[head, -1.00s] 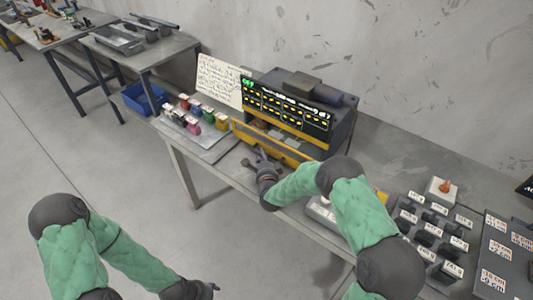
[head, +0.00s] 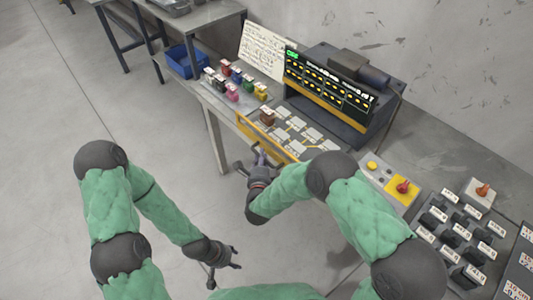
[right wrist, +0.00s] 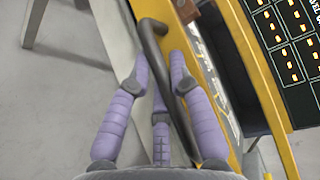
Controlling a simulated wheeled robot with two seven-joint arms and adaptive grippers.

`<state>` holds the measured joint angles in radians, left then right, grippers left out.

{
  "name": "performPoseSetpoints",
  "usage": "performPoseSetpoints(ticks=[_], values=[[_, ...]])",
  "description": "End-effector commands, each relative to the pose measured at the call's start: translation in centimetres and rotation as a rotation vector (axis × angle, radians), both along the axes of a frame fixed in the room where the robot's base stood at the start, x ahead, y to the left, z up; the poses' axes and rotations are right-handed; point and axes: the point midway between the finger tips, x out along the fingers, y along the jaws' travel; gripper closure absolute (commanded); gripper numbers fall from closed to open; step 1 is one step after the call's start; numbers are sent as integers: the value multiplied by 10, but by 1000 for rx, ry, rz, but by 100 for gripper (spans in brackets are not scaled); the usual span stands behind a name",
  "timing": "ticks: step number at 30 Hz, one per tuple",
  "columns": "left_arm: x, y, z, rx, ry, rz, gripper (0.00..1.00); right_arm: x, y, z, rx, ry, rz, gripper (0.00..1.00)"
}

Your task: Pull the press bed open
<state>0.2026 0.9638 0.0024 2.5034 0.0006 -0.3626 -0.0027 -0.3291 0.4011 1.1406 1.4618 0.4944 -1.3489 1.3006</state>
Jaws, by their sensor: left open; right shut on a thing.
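The press (head: 312,108) has a dark housing with a lit panel. Its press bed (head: 270,143) juts out toward me, with a yellow front and several pale tiles and a brown block on top. My right gripper (head: 257,163) is at the bed's front. In the right wrist view its purple fingers (right wrist: 158,72) are shut around the dark bar handle (right wrist: 153,45), which runs along the bed's yellow front (right wrist: 203,75). My left gripper (head: 228,264) is open and empty, low over the floor, away from the press.
Small coloured blocks (head: 233,92) stand on a tray left of the press, by a white written board (head: 263,50). A yellow control box with a red knob (head: 403,186) and several black labelled pieces (head: 452,228) are at the right. Floor before the table is clear.

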Motion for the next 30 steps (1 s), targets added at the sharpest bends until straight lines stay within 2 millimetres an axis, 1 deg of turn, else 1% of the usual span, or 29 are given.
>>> performPoseSetpoints(ticks=[11,12,13,24,26,30], values=[[0,0,0,0,0,0,51,-2,1,-2,2,4,0,100],[0,0,0,0,0,0,51,-2,1,-2,2,4,0,74],[0,0,0,0,0,0,51,-2,1,-2,2,4,0,68],[0,0,0,0,0,0,51,-3,2,0,1,1,0,68],[0,0,0,0,0,0,51,-6,2,1,0,1,0,68],[0,0,0,0,0,0,51,-25,5,3,0,1,2,68]])
